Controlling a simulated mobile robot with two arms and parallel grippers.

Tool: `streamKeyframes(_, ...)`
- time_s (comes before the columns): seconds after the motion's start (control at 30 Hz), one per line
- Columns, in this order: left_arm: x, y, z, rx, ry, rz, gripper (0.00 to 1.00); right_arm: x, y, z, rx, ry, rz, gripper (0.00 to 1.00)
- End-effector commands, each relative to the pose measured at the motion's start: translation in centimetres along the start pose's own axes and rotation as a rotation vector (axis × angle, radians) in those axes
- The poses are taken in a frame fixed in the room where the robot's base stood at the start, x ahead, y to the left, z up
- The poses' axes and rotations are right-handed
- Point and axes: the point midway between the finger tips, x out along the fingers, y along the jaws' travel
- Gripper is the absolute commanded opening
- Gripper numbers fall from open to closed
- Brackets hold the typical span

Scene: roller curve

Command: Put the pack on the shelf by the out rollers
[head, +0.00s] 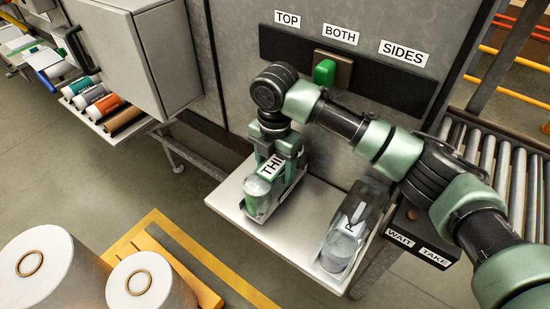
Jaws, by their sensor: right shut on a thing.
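My right gripper (279,160) reaches in from the right and points down over the pale shelf (295,215) by the out rollers (505,170). It is shut on a pack (258,190) with a clear round end and a white label of which "THI" shows. The pack is at the shelf's left part, on or just above its surface; I cannot tell whether it touches. The gripper hides part of it. A second clear pack (340,248), its label partly readable as "R", lies at the shelf's right end. My left gripper is not in view.
A green button (324,72) sits on the grey wall under signs "TOP", "BOTH", "SIDES". A "WAIT TAKE" box (412,235) is right of the shelf. A cabinet (140,60) with a tray of rolls stands left. Large white rolls (140,285) and a yellow pallet (165,245) are in front.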

Motion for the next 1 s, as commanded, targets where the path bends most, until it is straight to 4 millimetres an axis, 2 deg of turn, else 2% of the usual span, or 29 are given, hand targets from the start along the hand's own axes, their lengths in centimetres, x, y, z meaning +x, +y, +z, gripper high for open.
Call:
streamKeyframes(0.2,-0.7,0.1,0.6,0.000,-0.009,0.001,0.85,2.1,0.1,0.0,0.001,0.000,0.003,0.00)
streamKeyframes(0.57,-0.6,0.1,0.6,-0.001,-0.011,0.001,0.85,2.5,0.1,0.0,0.000,0.000,0.004,0.00)
streamKeyframes(0.6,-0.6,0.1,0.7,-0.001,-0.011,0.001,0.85,2.7,0.0,0.0,0.000,0.001,0.000,0.72)
streamKeyframes(0.63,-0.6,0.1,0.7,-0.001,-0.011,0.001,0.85,2.7,0.0,0.0,0.000,0.001,0.000,0.80)
streamKeyframes(0.67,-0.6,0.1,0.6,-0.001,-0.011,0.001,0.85,2.7,0.0,0.0,0.000,0.001,0.000,0.85)
streamKeyframes(1.0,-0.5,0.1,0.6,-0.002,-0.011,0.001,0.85,2.5,0.0,0.0,0.000,0.000,0.000,0.85)
